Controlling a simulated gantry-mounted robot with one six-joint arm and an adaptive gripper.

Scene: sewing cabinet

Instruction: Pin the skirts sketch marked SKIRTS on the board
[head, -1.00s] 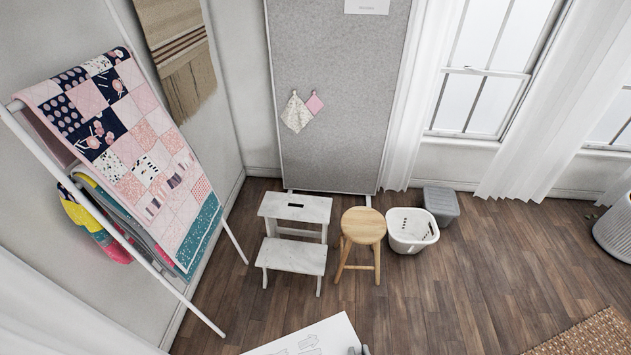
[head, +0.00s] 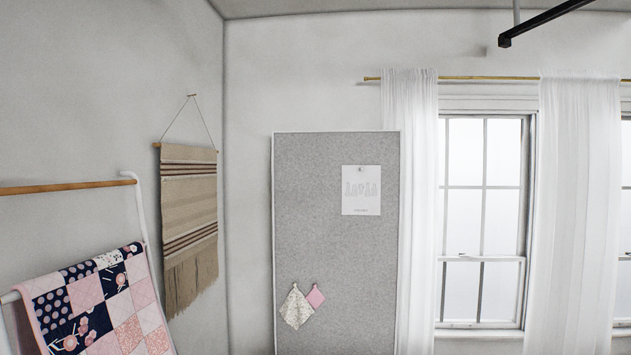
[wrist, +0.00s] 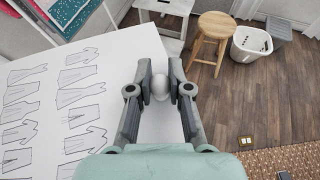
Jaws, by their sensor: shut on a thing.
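My gripper (wrist: 160,88) is shut on a small white rounded knob (wrist: 160,84) in the wrist view. Directly beneath and to the left is a large white sheet (wrist: 105,78) with rows of line-drawn garments. I cannot tell whether the knob is fixed to this sheet, and no SKIRTS marking is readable on it. The grey board (head: 310,230) stands against the back wall in the head view. A pinned white sketch (head: 361,205) hangs at its upper right, its caption too small to read. My gripper is not in the head view.
Two small cloth squares, one patterned (head: 295,307) and one pink (head: 315,296), hang low on the board. The board's upper left is bare. A stool (wrist: 211,32) and basket (wrist: 250,44) stand on the floor. A quilt rack (head: 143,220) stands at left.

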